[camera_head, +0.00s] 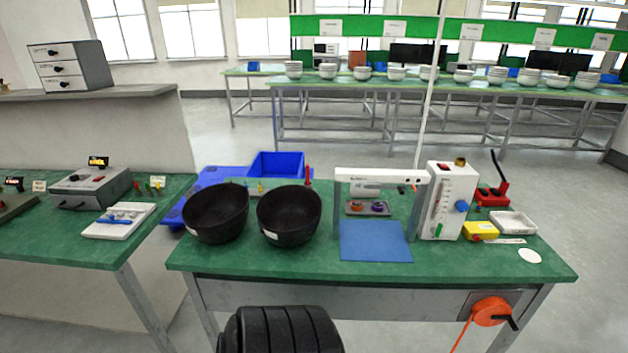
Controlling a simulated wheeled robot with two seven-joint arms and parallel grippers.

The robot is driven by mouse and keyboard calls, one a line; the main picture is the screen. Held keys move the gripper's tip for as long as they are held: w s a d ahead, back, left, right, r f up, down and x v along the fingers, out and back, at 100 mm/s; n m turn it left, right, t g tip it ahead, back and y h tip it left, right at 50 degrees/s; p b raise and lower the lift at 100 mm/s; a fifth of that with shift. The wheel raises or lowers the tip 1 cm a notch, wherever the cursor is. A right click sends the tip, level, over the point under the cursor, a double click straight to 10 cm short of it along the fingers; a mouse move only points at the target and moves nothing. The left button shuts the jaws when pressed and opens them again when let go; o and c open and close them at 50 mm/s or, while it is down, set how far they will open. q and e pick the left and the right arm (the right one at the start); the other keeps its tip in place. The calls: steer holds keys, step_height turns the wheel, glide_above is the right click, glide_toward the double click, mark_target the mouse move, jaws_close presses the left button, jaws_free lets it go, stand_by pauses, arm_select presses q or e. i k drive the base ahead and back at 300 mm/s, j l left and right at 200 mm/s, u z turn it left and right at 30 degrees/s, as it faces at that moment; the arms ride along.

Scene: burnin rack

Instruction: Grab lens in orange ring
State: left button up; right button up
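A small lens in an orange ring (355,207) appears to lie on a small grey tray (347,213) at the back of the green table. A similar piece with a purple ring (378,206) lies just right of it. Both are small in the picture, so the glass is hard to make out. They show through the opening of a white gantry frame (385,175), behind a blue mat (375,241). Neither of my grippers is in view.
Two black bowls (216,213) (289,216) stand left of the mat, with blue bins (277,165) behind. A white instrument (449,200), a yellow box (480,231) and a white tray (513,223) stand to the right. The table's front strip is clear.

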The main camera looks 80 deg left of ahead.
mark_target(356, 205)
steer(key=u, duration=2)
